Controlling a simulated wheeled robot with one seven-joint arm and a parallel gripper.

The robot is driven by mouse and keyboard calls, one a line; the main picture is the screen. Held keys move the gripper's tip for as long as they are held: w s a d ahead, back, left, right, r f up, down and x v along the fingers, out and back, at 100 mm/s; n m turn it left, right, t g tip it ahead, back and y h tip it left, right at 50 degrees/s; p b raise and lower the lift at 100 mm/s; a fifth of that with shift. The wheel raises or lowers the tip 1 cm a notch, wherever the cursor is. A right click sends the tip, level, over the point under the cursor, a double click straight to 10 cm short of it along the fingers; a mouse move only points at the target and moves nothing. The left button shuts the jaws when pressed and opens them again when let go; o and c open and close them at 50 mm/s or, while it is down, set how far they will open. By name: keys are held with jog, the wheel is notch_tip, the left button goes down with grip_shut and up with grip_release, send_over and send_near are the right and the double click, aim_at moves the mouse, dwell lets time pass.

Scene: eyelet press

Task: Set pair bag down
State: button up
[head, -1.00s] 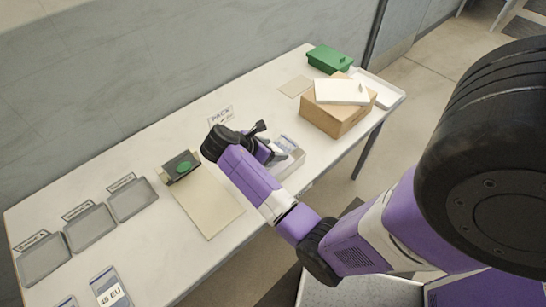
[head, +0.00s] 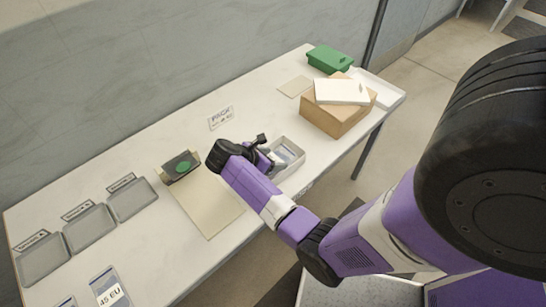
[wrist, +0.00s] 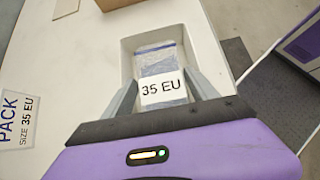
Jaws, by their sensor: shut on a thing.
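The clear pair bag (wrist: 158,62) has a white label reading 35 EU and stands between my fingers in the wrist view. My gripper (wrist: 163,82) is shut on it. The bag is within the outline of an open whitish bin (wrist: 129,58); I cannot tell whether it touches the bin floor. In the head view the bin (head: 301,162) is at the table's front edge, with the bag (head: 287,153) showing inside its walls. My gripper (head: 273,159) is at the bin's left side, partly hidden by my wrist.
A PACK sign (wrist: 18,118) reading size 35 EU lies left of the bin. A cardboard box (head: 330,120) with a white lidded box on top stands to the right.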

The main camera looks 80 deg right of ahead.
jog(key=shift+f, duration=0.2)
jog(key=o, duration=1.4)
jog(key=shift+r, duration=0.1)
jog(key=shift+r, duration=0.25)
jog(key=v, duration=1.2)
jog(key=shift+r+b, duration=0.25)
jog(key=shift+b, duration=0.15)
